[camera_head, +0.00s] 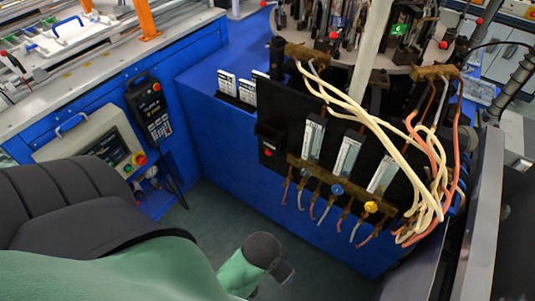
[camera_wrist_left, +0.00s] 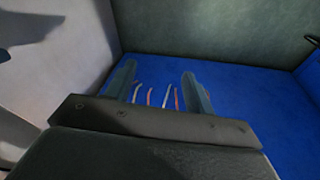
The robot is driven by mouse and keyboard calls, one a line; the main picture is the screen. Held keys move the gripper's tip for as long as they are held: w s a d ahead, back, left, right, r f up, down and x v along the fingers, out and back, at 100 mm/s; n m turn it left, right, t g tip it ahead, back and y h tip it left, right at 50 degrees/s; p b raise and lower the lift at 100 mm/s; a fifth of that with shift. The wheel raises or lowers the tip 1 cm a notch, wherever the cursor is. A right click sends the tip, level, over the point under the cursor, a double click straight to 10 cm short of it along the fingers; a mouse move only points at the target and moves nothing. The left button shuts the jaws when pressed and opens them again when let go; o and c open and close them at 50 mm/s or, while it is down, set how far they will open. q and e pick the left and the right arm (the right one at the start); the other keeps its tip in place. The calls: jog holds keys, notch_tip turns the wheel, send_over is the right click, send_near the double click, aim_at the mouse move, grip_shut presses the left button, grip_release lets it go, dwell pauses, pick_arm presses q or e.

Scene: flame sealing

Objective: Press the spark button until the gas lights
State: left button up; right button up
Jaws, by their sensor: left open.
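The spark button looks to be the small red button (camera_head: 268,152) on a black box at the left edge of the black gas panel (camera_head: 285,112). My left forearm shows at the bottom middle of the head view, low in front of the blue cabinet; its fingers cannot be made out there. In the left wrist view my left gripper (camera_wrist_left: 161,82) is open, with nothing held between its two fingers. It points at a blue surface, where thin red and white tube ends (camera_wrist_left: 165,97) show beyond the fingers. The button is not visible there. My right gripper is out of view.
The panel carries several flow meters (camera_head: 348,153), a blue knob (camera_head: 337,189), a yellow knob (camera_head: 371,207) and hanging tubes. Thick cream hoses (camera_head: 385,130) cross its right side. A control box (camera_head: 95,145) stands at left. Green floor (camera_head: 215,205) is open before the cabinet.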

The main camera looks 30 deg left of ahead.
pick_arm(q)
grip_shut()
dwell(1.6)
